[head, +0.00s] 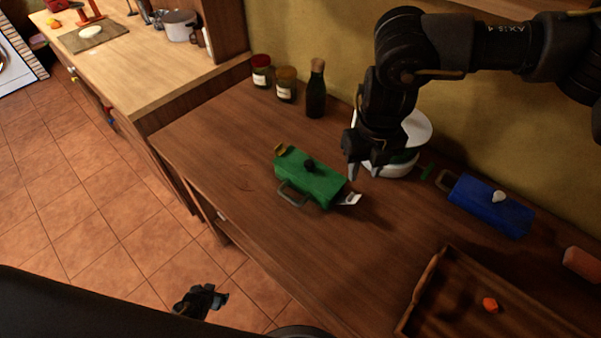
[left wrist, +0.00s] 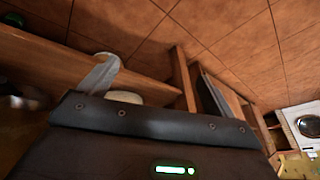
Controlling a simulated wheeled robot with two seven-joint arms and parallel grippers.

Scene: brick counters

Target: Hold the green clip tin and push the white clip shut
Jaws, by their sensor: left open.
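The green clip tin (head: 312,186) lies on the brown counter, with a dark knob on its lid and a grey handle on its near side. The white clip (head: 349,199) sticks outward from its right end. A yellow clip (head: 280,149) stands up at its left end. My right gripper (head: 365,172) points down just beyond the tin's right end, apart from tin and clip, its fingertips spread and empty. My left gripper (head: 208,298) is low at the bottom of the head view, in front of the counter over the floor, open and away from the tin.
A blue tin (head: 490,207) lies to the right, and a wooden tray (head: 455,300) holds an orange piece (head: 490,304). A white round object (head: 400,165) stands behind my right gripper. A dark bottle (head: 316,95) and two jars stand at the back. The counter left of the tin is clear.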

